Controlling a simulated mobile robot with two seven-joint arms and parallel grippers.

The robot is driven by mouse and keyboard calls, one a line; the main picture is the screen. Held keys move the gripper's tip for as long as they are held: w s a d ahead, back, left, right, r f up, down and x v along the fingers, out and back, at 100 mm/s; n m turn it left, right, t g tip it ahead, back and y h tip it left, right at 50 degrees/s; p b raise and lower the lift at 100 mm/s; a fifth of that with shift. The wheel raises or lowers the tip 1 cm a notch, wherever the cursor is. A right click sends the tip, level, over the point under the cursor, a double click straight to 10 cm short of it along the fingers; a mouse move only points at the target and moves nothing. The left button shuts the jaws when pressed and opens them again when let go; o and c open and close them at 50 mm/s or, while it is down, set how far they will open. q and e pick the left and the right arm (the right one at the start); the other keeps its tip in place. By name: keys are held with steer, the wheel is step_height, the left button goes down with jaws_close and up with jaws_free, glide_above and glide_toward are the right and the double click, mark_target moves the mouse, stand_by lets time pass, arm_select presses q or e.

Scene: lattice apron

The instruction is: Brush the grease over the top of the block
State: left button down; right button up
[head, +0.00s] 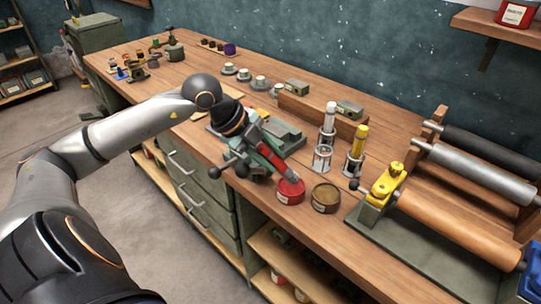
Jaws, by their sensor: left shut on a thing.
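My left gripper (256,140) is over the bench, beside a grey-green vise-like fixture (285,133). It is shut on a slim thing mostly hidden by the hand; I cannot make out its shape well. A red bar-like piece (279,164) slants from the hand down towards an open red tin (290,191). Its lower end is close to the tin; I cannot tell whether it touches. A brown-topped tin (325,198) stands just right of the red one. I cannot tell which part is the block, and no grease shows clearly on its top. My right gripper is not in view.
A roller stand (445,215) fills the right end of the wooden bench (190,55). Small blocks and round pieces (244,75) line the back. Bare wood lies at the front left.

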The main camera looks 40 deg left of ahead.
arm_select(q)
steer(key=shift+f+b, duration=0.7)
stand_by(1.6)
steer(key=shift+r, duration=0.1)
steer(key=shift+r+p, duration=2.7)
steer(key=shift+r, duration=0.8)
steer(key=shift+d+f, duration=0.1)
